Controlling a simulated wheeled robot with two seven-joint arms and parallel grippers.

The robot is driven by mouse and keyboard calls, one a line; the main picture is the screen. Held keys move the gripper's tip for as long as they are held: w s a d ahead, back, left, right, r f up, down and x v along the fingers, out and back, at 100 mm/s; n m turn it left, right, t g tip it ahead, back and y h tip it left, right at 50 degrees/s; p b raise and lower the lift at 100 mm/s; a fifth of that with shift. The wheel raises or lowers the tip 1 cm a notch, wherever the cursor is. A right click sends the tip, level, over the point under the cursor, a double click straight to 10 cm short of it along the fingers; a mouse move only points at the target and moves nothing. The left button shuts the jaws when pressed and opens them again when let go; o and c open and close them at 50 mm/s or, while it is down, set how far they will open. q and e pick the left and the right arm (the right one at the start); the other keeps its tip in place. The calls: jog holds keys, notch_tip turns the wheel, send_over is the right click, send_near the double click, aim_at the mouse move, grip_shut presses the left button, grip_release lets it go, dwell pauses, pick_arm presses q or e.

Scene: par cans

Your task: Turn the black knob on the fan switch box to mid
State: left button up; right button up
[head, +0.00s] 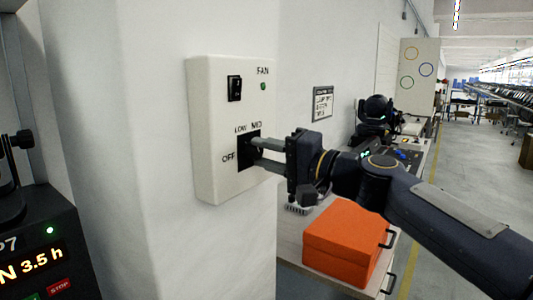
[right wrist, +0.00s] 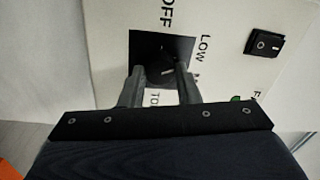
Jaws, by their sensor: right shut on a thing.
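The white fan switch box (head: 210,130) is fixed to the wall, with OFF, LOW and MID printed around a black square dial plate (head: 243,142). My right gripper (head: 257,153) reaches in from the right, its two fingers at the dial. In the right wrist view the black knob (right wrist: 158,70) sits between the fingertips of this gripper (right wrist: 156,78), which is shut on it. A thin pale mark shows on the knob, but I cannot tell surely which label it points at. The fingers hide part of the knob and lettering. My left gripper is not in view.
A black rocker switch (head: 234,88) and a green lamp (head: 263,86) are above the dial. An orange box (head: 345,240) sits on a bench below my right arm. A dark machine with a lit display (head: 40,255) stands at lower left.

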jog(key=m+p, duration=0.1)
jog(key=m, duration=0.5)
jog(key=m+p, duration=0.1)
jog(key=m, duration=0.1)
jog(key=m+p, duration=0.1)
jog(key=m, duration=0.2)
jog(key=shift+s+f+t+h, duration=0.1)
jog(key=shift+t+h, duration=0.2)
jog(key=shift+t, duration=0.1)
jog(key=o, duration=1)
jog(key=shift+c, duration=0.2)
jog(key=b+v, duration=0.1)
jog(key=v, duration=0.6)
jog(key=shift+s+d, duration=0.25)
jog(key=shift+d, duration=0.05)
jog(key=shift+f, duration=0.1)
